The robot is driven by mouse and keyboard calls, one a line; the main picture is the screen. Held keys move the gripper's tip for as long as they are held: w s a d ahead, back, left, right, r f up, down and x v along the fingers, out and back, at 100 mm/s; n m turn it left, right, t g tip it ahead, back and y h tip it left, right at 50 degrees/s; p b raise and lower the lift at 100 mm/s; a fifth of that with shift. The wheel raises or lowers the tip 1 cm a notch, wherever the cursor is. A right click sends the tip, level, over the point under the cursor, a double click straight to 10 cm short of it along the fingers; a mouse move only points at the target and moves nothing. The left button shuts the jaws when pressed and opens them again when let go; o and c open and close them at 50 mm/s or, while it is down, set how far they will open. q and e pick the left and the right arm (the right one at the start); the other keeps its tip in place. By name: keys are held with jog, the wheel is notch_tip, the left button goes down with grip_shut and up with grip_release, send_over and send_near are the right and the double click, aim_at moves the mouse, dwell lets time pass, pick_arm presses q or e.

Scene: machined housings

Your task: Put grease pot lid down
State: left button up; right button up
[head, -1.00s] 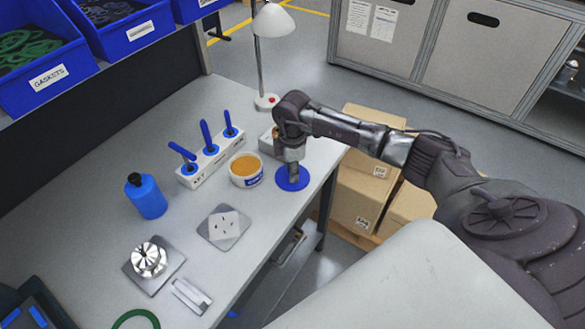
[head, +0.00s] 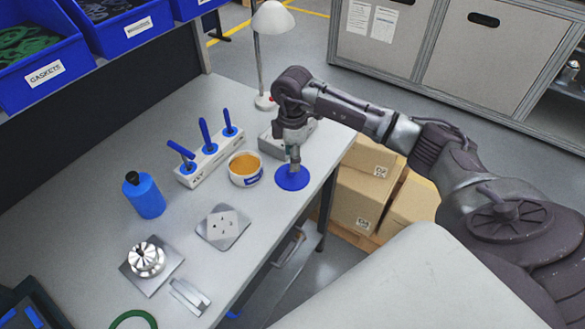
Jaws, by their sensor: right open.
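The blue grease pot lid (head: 291,179) lies flat on the grey bench near its right edge. My right gripper (head: 295,164) is open just above the lid, pointing down. From this view I cannot tell whether its fingertips still touch the lid. The open grease pot (head: 245,169), white with a blue label and amber grease inside, stands just left of the lid, apart from it. My left gripper is not in view.
A white rack (head: 209,160) with blue-handled tools and a blue bottle (head: 144,195) stand to the left. A grey box (head: 273,144) and a lamp (head: 271,20) are behind the gripper. A metal plate (head: 223,227) and a machined part (head: 146,259) lie in front.

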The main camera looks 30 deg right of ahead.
notch_tip(320, 180, up, 7)
jog(key=b, duration=0.1)
jog(key=shift+f, duration=0.15)
dwell(0.4)
